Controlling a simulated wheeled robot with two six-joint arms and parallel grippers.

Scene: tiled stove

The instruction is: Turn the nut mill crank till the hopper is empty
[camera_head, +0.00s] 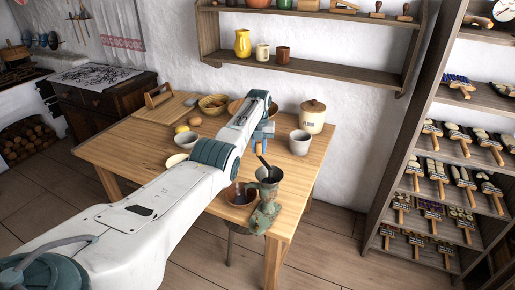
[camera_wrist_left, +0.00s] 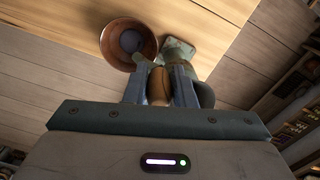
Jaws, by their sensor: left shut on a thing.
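The nut mill (camera_head: 265,211) is a worn green metal body at the table's front right corner, with a dark hopper (camera_head: 269,174) on top. I cannot make out what the hopper holds. My left gripper (camera_head: 259,147) is above the mill, pointing down. In the left wrist view it (camera_wrist_left: 158,84) is shut on the crank's brown wooden handle (camera_wrist_left: 158,88). The mill's green body (camera_wrist_left: 178,52) shows just beyond the fingers. A brown bowl (camera_head: 232,199) stands beside the mill, and it also shows in the left wrist view (camera_wrist_left: 111,45). My right gripper is not in view.
A grey cup (camera_head: 300,143) and a lidded cream jar (camera_head: 312,116) stand behind the mill on the wooden table (camera_head: 130,146). Bowls, a lemon (camera_head: 182,129) and a board (camera_head: 164,108) lie further left. Shelves of brushes (camera_head: 440,170) stand at the right, with clear floor between.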

